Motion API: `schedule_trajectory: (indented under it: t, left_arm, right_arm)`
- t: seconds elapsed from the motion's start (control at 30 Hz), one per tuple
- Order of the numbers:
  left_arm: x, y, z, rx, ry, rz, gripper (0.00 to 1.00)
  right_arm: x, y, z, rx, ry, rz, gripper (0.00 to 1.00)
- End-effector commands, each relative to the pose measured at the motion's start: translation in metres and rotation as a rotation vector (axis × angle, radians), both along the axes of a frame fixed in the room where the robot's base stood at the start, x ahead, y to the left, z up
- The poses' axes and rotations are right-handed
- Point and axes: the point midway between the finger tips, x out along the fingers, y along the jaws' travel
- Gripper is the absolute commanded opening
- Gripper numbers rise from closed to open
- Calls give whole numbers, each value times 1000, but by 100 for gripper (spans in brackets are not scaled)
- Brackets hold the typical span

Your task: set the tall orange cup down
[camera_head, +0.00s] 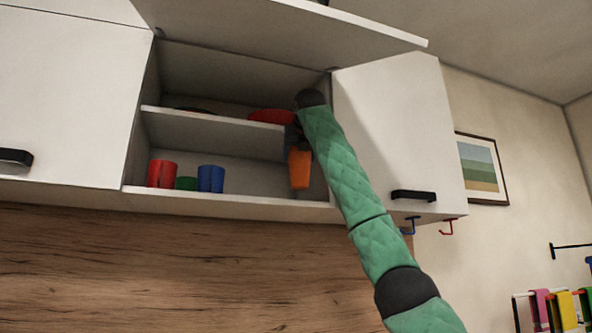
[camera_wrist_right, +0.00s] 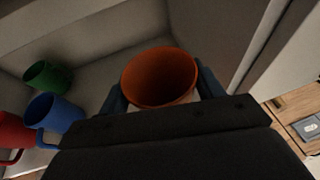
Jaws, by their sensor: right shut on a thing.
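The tall orange cup (camera_head: 300,170) is upright in my right gripper (camera_head: 297,148), at the right end of the open cabinet's lower shelf. My right gripper is shut on it. The right wrist view shows the cup's open rim (camera_wrist_right: 160,77) between the two dark fingers of the gripper (camera_wrist_right: 162,88). In the head view the cup's base is close to the lower shelf's front edge (camera_head: 240,200); I cannot tell whether it touches. My left gripper is not in view.
A red cup (camera_head: 161,174), a green cup (camera_head: 186,183) and a blue cup (camera_head: 210,179) stand on the lower shelf to the left. A red dish (camera_head: 271,116) lies on the upper shelf (camera_head: 215,127). The cabinet flap (camera_head: 290,25) is raised. Shelf between the blue and orange cups is clear.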

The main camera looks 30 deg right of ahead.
Motion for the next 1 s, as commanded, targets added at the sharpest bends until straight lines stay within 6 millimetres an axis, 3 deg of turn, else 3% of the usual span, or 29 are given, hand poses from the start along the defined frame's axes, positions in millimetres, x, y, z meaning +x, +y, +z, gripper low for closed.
schedule_trajectory:
  t: [0.1,0.3,0.53,0.83,1.0]
  left_arm:
    - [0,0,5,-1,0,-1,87]
    - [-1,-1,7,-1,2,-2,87]
    - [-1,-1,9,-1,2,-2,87]
    - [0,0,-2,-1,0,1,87]
    - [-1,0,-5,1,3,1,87]
  right_arm:
    - [21,-9,1,2,2,-1,40]
    - [39,-18,1,0,0,-1,40]
    - [47,-22,1,0,1,-1,40]
    - [48,-22,-32,-1,1,-1,40]
    - [47,-22,-35,0,-1,0,40]
